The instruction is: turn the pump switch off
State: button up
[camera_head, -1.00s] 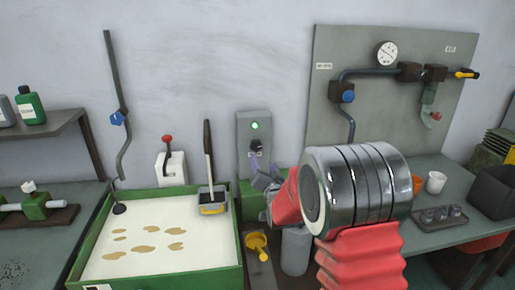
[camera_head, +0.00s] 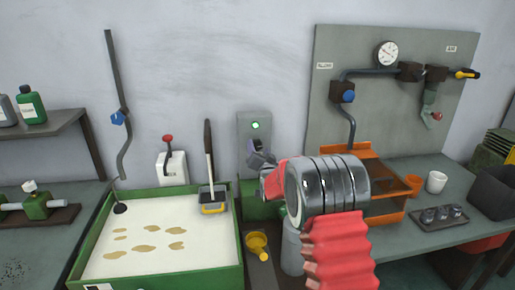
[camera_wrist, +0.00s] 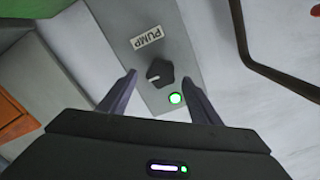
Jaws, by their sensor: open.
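The grey pump switch box (camera_head: 244,124) is on the wall behind the green tray, with a lit green lamp (camera_head: 255,125). In the wrist view the box bears a "PUMP" label (camera_wrist: 147,37), a black rotary knob (camera_wrist: 160,73) with a white pointer mark, and the lit green lamp (camera_wrist: 176,99). My gripper (camera_head: 258,153) is in front of the box and hides the knob in the head view. In the wrist view my gripper (camera_wrist: 161,78) is open, with one finger on each side of the knob. I cannot tell whether the fingers touch it.
A green tray (camera_head: 240,262) of pale liquid with brown patches stands below left. A white box with a red-knobbed lever (camera_head: 168,165) and a long-handled scoop (camera_head: 212,196) are beside it. An orange-framed box (camera_head: 350,152) and cups are on the right bench. A pipe panel (camera_head: 325,100) stands behind.

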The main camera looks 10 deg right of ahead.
jog(key=shift+w, duration=1.15)
jog(key=shift+c, duration=0.6)
jog(key=c, duration=0.9)
jog(key=shift+a, duration=0.1)
jog(key=shift+c, duration=0.3)
